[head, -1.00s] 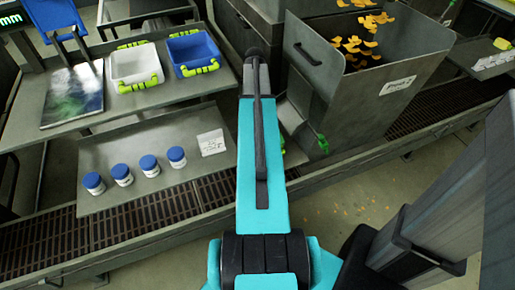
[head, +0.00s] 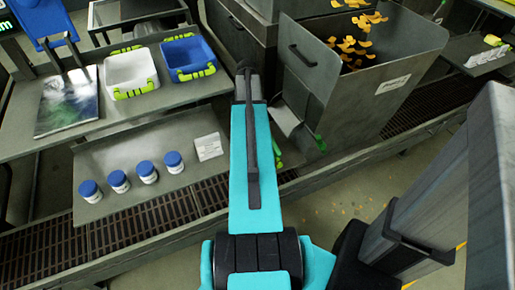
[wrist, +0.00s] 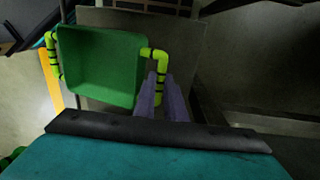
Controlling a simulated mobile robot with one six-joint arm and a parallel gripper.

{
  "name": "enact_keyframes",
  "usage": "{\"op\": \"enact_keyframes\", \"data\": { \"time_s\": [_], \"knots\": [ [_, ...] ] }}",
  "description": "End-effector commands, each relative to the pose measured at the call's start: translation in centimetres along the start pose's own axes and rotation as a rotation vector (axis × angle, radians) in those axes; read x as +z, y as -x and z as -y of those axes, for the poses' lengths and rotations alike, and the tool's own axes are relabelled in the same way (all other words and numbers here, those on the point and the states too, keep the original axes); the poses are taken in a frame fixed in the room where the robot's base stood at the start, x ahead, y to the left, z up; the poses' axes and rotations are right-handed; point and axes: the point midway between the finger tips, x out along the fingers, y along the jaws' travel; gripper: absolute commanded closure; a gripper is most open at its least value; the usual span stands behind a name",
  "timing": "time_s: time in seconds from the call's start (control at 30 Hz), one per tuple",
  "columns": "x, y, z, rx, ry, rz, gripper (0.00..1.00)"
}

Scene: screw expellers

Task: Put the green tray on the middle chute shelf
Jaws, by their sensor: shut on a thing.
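The green tray (wrist: 100,68) shows in the wrist view at the upper left, with bright yellow-green handles on two sides. My gripper (wrist: 157,83) has its purple fingers closed at the tray's right handle (wrist: 160,64). The tray appears clear of the floor. In the head view my arm covers the gripper, and the green tray's body cannot be made out. A pale sloping plate (head: 286,116) with small green parts beside it shows just right of my arm, at the machine's front. I cannot tell from these frames which surface is the middle chute shelf.
A grey hopper (head: 345,95) with orange chips stands right of my arm. A white tray (head: 128,75) and a blue tray (head: 189,58) sit on the left upper shelf. Several blue-lidded jars stand on the lower shelf (head: 150,205). A brown grated channel (head: 150,222) runs along the front.

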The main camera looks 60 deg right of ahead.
Motion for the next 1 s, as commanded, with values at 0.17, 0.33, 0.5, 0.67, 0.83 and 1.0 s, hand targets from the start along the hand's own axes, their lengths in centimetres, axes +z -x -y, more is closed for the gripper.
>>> {"op": "enact_keyframes", "data": {
  "time_s": [0.17, 0.33, 0.5, 0.67, 0.83, 1.0],
  "knots": [
    [1.7, -1.4, -5.5, 0.096, -0.003, 0.001, 1.0],
    [2.6, -2.6, -9.0, 0.163, -0.006, -0.001, 1.0],
    [3.0, -3.0, -10.2, 0.19, -0.007, -0.002, 1.0],
    [3.0, -3.1, -10.2, 0.191, -0.006, -0.002, 1.0],
    [3.0, -3.1, -10.2, 0.19, -0.006, -0.002, 1.0],
    [3.2, -3.1, -10.1, 0.19, -0.002, -0.002, 1.0]
  ]
}}
